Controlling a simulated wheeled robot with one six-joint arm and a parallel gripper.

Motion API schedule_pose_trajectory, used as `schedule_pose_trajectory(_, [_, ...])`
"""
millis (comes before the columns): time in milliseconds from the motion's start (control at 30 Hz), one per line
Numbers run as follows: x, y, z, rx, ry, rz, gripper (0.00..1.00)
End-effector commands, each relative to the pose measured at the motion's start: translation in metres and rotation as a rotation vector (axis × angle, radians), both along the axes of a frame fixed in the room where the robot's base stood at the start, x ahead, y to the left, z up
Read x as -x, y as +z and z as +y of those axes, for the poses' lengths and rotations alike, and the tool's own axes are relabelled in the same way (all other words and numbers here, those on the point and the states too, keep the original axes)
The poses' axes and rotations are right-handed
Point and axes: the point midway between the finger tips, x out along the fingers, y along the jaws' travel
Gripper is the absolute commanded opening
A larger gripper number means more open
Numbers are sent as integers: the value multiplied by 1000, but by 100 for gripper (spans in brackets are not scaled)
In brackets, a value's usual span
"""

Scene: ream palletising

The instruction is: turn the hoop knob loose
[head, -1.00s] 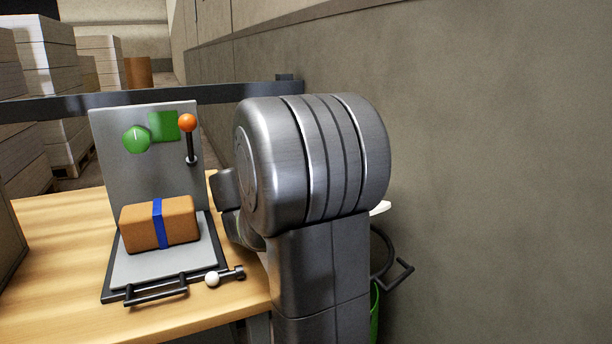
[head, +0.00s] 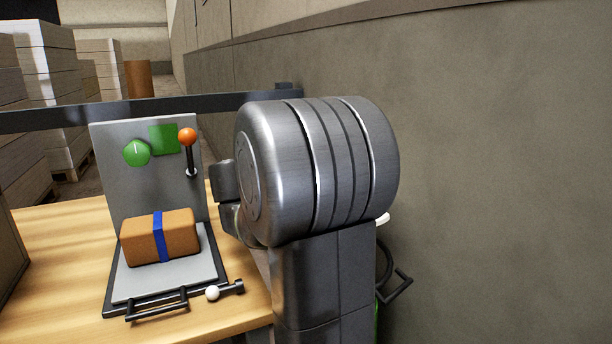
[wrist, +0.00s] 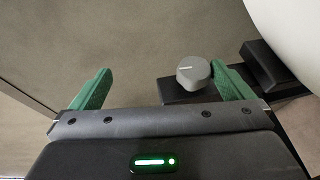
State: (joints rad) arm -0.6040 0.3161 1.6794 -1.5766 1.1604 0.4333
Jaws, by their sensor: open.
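A grey round knob (wrist: 193,73) with a white pointer line sits on a dark block (wrist: 182,93) in the wrist view; I take it to be the hoop knob. My gripper (wrist: 161,69) is open, with two green fingers spread wide. The knob appears between the fingers, close beside the right one and far from the left one. I cannot tell whether the right finger touches it. In the head view my arm hides the gripper and this knob. Part of a dark hoop-like frame (head: 399,284) shows to the right of my arm.
A wooden table (head: 60,240) holds a brown parcel (head: 180,236) with a blue band, before an upright panel (head: 122,186) with a green knob (head: 136,152) and an orange-topped lever (head: 188,137). A wall (head: 500,180) stands at right. A large white rounded thing (wrist: 295,30) is near the gripper.

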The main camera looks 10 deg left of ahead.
Motion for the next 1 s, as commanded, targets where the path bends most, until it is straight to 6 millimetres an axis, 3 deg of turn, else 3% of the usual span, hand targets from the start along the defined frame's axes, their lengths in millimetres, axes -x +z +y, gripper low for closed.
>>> schedule_pose_trajectory(33, [0, 36, 2, 1, 3, -44, 82])
schedule_pose_trajectory(200, [1, 60, 0, 3, -1, -45, 82])
schedule_pose_trajectory(333, [1, 68, -1, 3, -3, -42, 82])
schedule_pose_trajectory(567, [1, 70, -2, 5, -5, -41, 82])
schedule_pose_trajectory(600, [4, 19, -3, 27, 4, 62, 82])
schedule_pose_trajectory(933, [17, 26, 6, 27, 7, 60, 82])
schedule_pose_trajectory(967, [18, 27, 6, 27, 7, 60, 79])
schedule_pose_trajectory(1000, [21, 27, 8, 27, 8, 61, 56])
